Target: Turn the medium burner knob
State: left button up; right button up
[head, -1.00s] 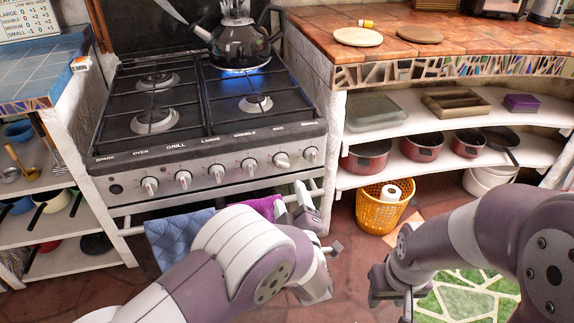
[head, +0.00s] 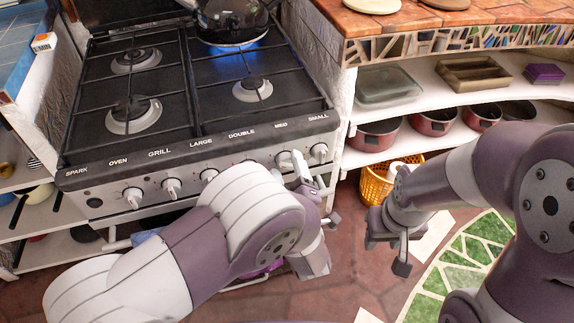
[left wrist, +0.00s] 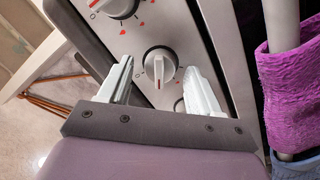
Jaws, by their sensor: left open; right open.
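The medium burner knob (head: 285,159), under the MED label, is a white round dial with a raised grip bar on the stove's front panel. My left gripper (head: 289,167) is open right in front of it, and its arm covers part of the panel. In the left wrist view the knob (left wrist: 160,63) sits between the two open white fingers (left wrist: 157,72), with visible gaps on both sides. My right gripper (head: 387,254) is open and empty, low over the floor at the right, away from the stove.
The small burner knob (head: 319,152) is close to the right of the medium one. A kettle (head: 228,20) stands over a lit blue flame at the back. A purple towel (left wrist: 285,85) hangs near my left gripper. An orange basket (head: 376,186) stands right of the stove.

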pick_arm(q)
jog(key=c, duration=1.1)
jog(key=shift+o, duration=0.3)
jog(key=shift+r+m+p, duration=0.25)
jog(key=shift+m+p, duration=1.05)
jog(key=shift+p, duration=0.15)
jog(key=m+p, duration=0.3)
jog(key=shift+r+g, duration=0.1)
jog(key=shift+g, duration=0.2)
jog(key=m+p, duration=0.3)
jog(key=shift+d+m, duration=0.1)
jog(key=shift+m, duration=0.2)
jog(key=shift+m+g+y+p, duration=0.3)
jog(key=shift+m+p, duration=0.4)
jog(key=shift+m, duration=0.3)
jog(key=shift+f, duration=0.2)
jog(key=o, duration=1)
jog(key=shift+o, duration=0.2)
